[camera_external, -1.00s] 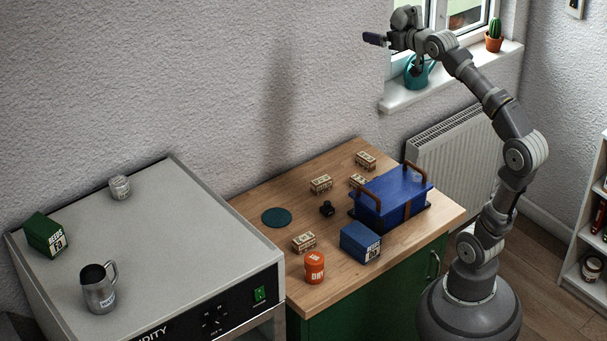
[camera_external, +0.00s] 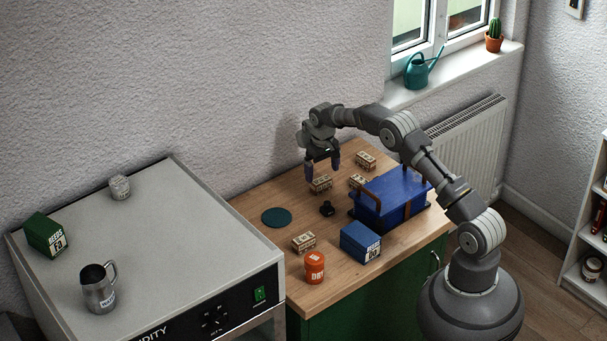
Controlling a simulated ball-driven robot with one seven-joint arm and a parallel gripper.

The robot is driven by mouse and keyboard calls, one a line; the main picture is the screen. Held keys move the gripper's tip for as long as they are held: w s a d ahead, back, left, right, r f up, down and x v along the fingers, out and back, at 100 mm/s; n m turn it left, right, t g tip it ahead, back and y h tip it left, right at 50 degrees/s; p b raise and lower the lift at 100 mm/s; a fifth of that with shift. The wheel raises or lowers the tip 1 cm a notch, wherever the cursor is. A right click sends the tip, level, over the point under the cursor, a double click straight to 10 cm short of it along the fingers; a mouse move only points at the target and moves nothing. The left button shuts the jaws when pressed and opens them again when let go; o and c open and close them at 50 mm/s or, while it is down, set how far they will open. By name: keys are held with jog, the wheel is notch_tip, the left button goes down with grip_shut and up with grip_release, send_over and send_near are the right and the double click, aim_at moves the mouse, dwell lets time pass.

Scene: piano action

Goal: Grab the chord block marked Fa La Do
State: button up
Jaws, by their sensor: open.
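Several small wooden chord blocks lie on the wooden worktop; their markings are too small to read. One block (camera_external: 321,185) is at the back, left of the blue case, and is partly hidden by a finger of my gripper. Another block (camera_external: 366,160) lies at the far back, a third (camera_external: 357,181) lies beside the case, and one more block (camera_external: 304,241) is near the front left. My gripper (camera_external: 323,172) is open and empty, pointing down, with its fingers over the back-left block. I cannot tell how far above it they are.
A blue case (camera_external: 397,196) with brown handles, a blue box (camera_external: 361,242), an orange jar (camera_external: 314,267), a small black object (camera_external: 327,208) and a dark green disc (camera_external: 276,218) share the worktop (camera_external: 340,283). A grey cabinet (camera_external: 190,225) stands at left.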

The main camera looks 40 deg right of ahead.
aim_at(323, 181)
jog(key=f, duration=0.2)
jog(key=f+b, duration=0.1)
jog(key=f, duration=0.1)
jog(key=f+b, duration=0.1)
jog(key=f, duration=0.1)
jog(key=shift+w+d+f, duration=0.25)
jog(key=shift+f, duration=0.05)
jog(key=shift+r, duration=0.1)
jog(key=c, duration=1)
